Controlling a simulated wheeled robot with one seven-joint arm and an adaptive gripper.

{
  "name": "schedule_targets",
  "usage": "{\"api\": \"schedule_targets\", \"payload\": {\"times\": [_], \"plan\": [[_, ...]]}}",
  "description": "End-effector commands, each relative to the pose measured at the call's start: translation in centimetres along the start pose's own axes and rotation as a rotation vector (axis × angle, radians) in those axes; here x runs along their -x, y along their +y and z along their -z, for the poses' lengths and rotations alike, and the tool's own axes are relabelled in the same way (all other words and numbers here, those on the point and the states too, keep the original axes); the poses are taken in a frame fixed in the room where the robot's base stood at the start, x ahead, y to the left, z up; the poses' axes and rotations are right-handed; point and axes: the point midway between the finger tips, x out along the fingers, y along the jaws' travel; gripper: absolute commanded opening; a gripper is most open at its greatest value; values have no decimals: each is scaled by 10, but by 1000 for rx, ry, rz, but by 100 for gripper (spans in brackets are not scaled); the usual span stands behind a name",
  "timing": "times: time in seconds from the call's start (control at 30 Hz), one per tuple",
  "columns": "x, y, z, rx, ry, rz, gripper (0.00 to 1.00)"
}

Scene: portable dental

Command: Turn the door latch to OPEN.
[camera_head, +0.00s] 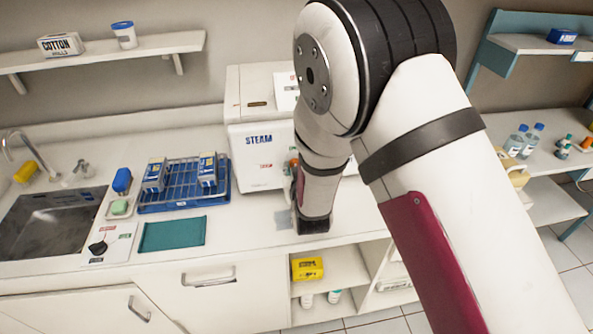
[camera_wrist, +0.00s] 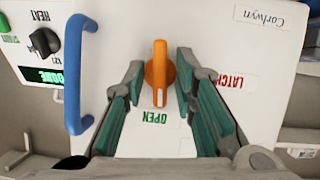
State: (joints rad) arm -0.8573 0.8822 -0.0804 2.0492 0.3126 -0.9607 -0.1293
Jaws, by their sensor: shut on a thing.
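The door latch (camera_wrist: 158,70) is an orange lever on a white door (camera_wrist: 215,30) in the wrist view. A white mark on its lower end points toward the green word OPEN (camera_wrist: 154,117). My gripper (camera_wrist: 160,63) has one finger on either side of the latch and is shut on it, though small gaps seem to show in the picture. A red LATCH label (camera_wrist: 232,82) sits to the right.
A blue handle (camera_wrist: 78,75) runs close left of my gripper, with a black HEAT knob (camera_wrist: 46,42) beyond it. In the head view a blue rack (camera_head: 180,197), a green cloth (camera_head: 172,234) and a sink (camera_head: 50,225) lie left of the unit.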

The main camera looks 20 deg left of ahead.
Motion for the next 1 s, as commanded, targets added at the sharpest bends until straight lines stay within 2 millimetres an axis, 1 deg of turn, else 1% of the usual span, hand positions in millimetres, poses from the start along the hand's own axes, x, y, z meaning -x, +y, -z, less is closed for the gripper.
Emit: {"api": "schedule_targets", "payload": {"times": [0.1, 0.33, 0.83, 0.87, 1.0], "plan": [[-1, 2, -2, -52, -3, 20, 0], [-1, 1, -1, -107, -2, 44, 0], [0, 1, -2, -121, -3, 49, 0], [0, 1, -2, -121, -3, 49, 31], [0, 1, -1, -120, -2, 49, 31]]}}
